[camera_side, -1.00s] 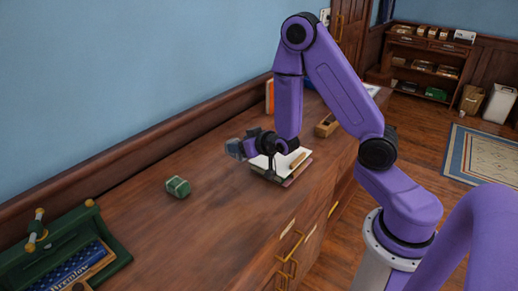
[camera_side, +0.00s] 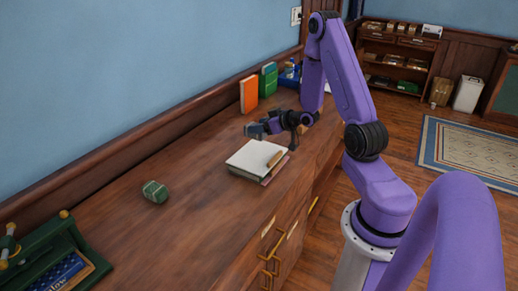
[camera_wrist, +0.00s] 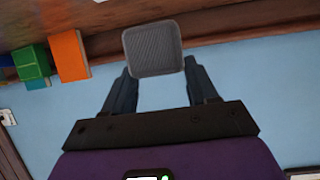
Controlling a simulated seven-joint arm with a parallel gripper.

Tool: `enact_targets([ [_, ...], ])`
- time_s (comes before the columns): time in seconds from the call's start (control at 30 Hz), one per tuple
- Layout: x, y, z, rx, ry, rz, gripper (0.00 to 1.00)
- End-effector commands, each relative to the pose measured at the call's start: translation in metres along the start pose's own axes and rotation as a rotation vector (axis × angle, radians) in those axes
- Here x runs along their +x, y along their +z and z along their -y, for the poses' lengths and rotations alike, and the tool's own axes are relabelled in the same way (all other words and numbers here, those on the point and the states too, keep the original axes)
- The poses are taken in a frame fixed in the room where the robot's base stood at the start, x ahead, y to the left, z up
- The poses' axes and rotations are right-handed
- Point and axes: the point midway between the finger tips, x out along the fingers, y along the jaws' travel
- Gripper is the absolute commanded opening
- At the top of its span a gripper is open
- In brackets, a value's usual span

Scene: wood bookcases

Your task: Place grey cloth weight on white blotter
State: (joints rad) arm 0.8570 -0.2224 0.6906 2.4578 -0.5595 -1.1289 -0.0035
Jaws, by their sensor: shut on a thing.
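The grey cloth weight (camera_wrist: 153,48) is a square ribbed pad between my fingertips in the wrist view. My gripper (camera_wrist: 156,76) is shut on it. In the side view my gripper (camera_side: 262,128) holds it above the wooden top, just beyond the white-topped stack. The weight looks small and dark there (camera_side: 254,130). A flat white-topped pad or book stack (camera_side: 250,156) lies on the wooden top, with a small brown wooden piece (camera_side: 275,158) at its right side. It may be the white blotter; I cannot tell for certain. The weight is clear of the stack.
Orange (camera_side: 249,94) and green (camera_side: 269,80) books stand at the back by the wall. A green wrapped bundle (camera_side: 155,191) lies to the left. A green stand (camera_side: 50,252) is at the near left. The wooden top (camera_side: 205,200) between them is clear.

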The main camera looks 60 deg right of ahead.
Motion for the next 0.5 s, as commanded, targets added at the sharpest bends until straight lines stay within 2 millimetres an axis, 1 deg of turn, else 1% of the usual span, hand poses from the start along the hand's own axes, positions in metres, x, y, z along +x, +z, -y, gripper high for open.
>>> enact_targets([
  [0.2, 0.011, 0.023, 0.001, 0.000, -0.002, 0.000, 0.04],
  [0.33, 0.016, 0.031, 0.001, 0.000, -0.002, -0.002, 0.04],
  [0.5, 0.018, 0.037, 0.000, -0.001, 0.000, -0.003, 0.04],
])
